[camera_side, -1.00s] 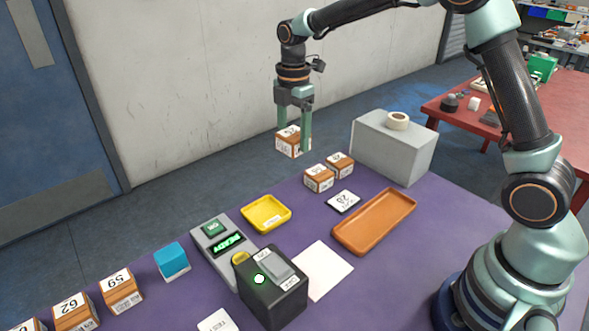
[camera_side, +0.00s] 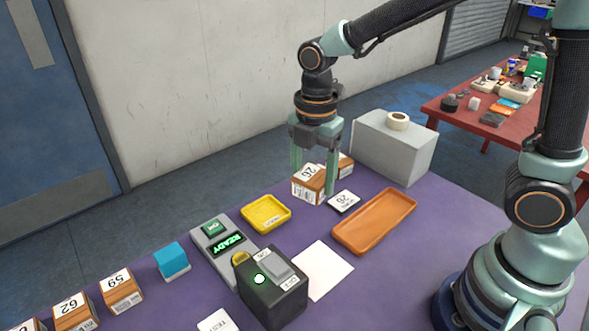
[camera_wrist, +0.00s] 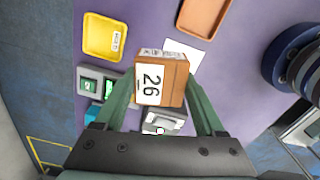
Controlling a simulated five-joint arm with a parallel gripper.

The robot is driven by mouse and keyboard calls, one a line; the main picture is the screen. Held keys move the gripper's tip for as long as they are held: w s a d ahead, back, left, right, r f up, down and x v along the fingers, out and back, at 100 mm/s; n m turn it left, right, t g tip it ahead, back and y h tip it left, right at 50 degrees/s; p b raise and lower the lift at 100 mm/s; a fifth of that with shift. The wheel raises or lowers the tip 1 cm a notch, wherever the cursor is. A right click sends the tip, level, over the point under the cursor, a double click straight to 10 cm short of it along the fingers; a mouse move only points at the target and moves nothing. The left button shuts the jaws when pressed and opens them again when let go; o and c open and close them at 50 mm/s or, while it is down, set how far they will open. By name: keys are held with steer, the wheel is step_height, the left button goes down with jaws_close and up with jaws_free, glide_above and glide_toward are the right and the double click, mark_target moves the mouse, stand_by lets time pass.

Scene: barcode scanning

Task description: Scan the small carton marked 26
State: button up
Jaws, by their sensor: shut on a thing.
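The small carton marked 26 (camera_side: 309,184) is brown with white labels. My gripper (camera_side: 313,190) is shut on it, with one finger on each side, and holds it above the purple table. In the wrist view the carton (camera_wrist: 160,82) shows its 26 label between the fingers. The scanner unit (camera_side: 226,243) has a green OK key and a display reading READY. Beside it stands a dark box (camera_side: 272,296) with a grey top piece and a lit white spot. A white card marked 26 (camera_side: 343,201) lies on the table, right of the carton.
A yellow tray (camera_side: 266,213), an orange tray (camera_side: 375,221) and a white sheet (camera_side: 322,270) lie around the middle. A grey block (camera_side: 393,148) with a tape roll stands behind. Cartons 59 (camera_side: 121,290) and 62 (camera_side: 75,312) and a blue block (camera_side: 172,261) are at left.

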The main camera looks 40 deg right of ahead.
steer(key=shift+n, duration=0.3)
steer(key=s+f, duration=0.1)
steer(key=f, duration=0.2)
steer(key=s+f, duration=0.2)
steer(key=f, duration=0.2)
steer(key=s+f, duration=0.2)
steer(key=f, duration=0.2)
steer(key=shift+a+f, duration=0.25)
steer(key=shift+a, duration=0.15)
steer(key=shift+r, duration=1.05)
step_height(320, 180, up, 7)
